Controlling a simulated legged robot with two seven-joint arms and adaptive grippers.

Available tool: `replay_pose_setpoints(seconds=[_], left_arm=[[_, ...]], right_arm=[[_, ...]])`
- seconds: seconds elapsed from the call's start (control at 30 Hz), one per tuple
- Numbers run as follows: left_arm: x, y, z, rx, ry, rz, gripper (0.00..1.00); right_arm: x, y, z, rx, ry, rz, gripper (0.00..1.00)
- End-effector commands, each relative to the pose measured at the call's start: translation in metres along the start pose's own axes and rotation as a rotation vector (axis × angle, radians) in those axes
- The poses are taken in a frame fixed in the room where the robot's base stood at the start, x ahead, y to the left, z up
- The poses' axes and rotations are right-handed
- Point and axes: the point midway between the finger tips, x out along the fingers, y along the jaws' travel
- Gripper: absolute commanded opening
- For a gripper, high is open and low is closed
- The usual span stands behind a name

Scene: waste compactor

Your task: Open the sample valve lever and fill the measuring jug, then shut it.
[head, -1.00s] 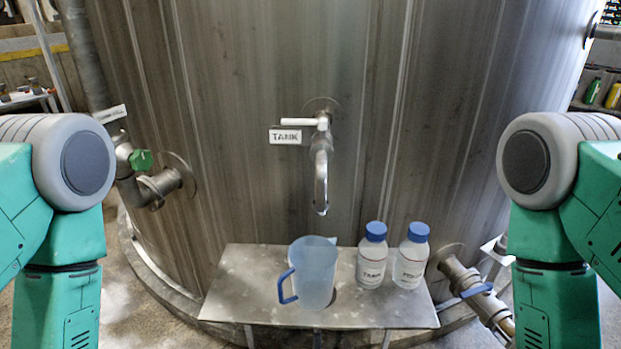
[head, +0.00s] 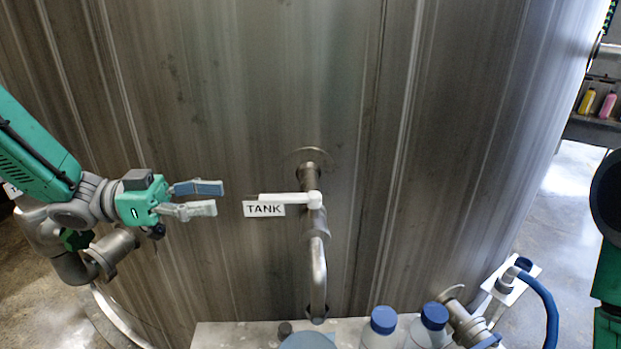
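The white sample valve lever (head: 285,198) lies level, pointing left from the top of the valve above a curved metal spout (head: 318,275). A TANK label (head: 264,209) hangs below the lever. The measuring jug (head: 308,341) is under the spout at the bottom edge, with only part of its top showing. My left gripper (head: 220,198) is left of the lever at about its height, fingers pointing right. The fingers are apart with nothing between them, and a gap shows before the label. My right gripper is out of view; only part of that arm shows at the right edge.
Two bottles with blue caps (head: 384,320) (head: 434,316) stand right of the jug on the metal shelf (head: 235,336). A pipe valve (head: 470,325) and a blue hose (head: 545,305) are at lower right. The tank wall (head: 230,90) is bare around the lever.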

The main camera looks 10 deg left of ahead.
Motion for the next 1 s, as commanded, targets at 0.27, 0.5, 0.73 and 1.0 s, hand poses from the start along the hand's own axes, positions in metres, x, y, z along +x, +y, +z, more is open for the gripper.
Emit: replay_pose_setpoints(seconds=[0.27,0.5,0.73,1.0], left_arm=[[0.030,0.003,-0.002,0.003,0.001,0.017,0.36],[0.079,0.001,0.000,0.002,0.005,0.016,0.36],[0.117,0.002,-0.001,0.002,0.004,0.015,0.36],[0.133,0.002,-0.001,0.003,0.005,0.013,0.36]], right_arm=[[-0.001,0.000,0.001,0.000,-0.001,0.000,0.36],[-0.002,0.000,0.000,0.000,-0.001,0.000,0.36],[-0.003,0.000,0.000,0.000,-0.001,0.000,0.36],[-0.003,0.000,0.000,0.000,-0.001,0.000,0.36]])
